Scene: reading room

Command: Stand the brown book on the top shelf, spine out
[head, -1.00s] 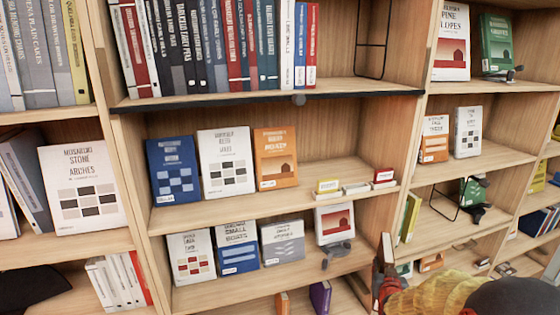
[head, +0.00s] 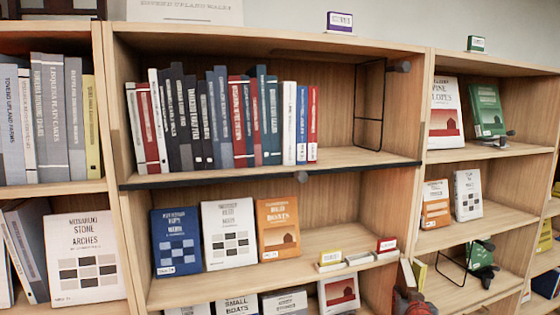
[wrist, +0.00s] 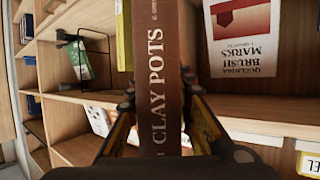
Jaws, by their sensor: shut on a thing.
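The brown book (wrist: 165,60), with "CLAY POTS" lettered along its spine, is between the two fingers of my gripper (wrist: 158,98) in the wrist view. Its spine faces the wrist camera, and its far end runs out of the picture. In the head view only a small part of my gripper (head: 412,304) shows at the bottom edge, low and right of the middle bay. The top shelf (head: 350,158) of that bay holds a row of upright books ending in a red book (head: 312,122). Bare board lies right of it.
A black wire bookend (head: 369,105) stands at the right end of the top shelf, near the bay's side panel. Face-out books, including an orange one (head: 278,228), and small label blocks (head: 358,258) occupy the shelf below. A dark strip (head: 270,176) edges the top shelf.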

